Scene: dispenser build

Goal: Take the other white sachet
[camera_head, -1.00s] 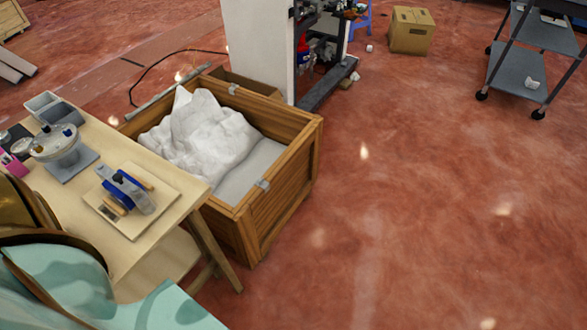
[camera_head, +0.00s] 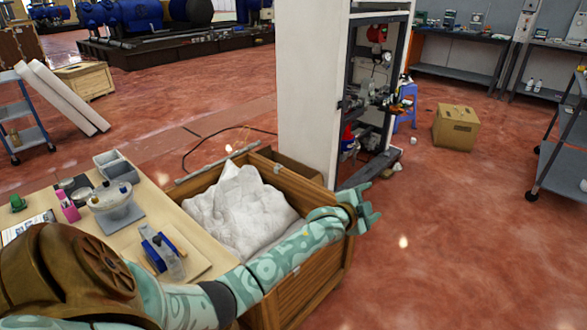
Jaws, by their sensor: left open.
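No thing shows clearly enough to be named a white sachet. A small white item (camera_head: 413,140) lies on the floor near the tall white cabinet. Another small white item (camera_head: 583,185) sits at the right picture edge on the cart's lower shelf, partly cut off. Both are too small to identify. My left gripper (camera_head: 370,204) is open and empty, held out past the right side of the wooden crate, well apart from both white items. My right gripper is out of view.
The wooden crate (camera_head: 318,190) holds a large crumpled white mass (camera_head: 240,210). A worktable (camera_head: 160,200) with tools and a dispenser stands left. The white cabinet (camera_head: 313,90), a cardboard box (camera_head: 456,128) and the cart (camera_head: 560,165) stand beyond.

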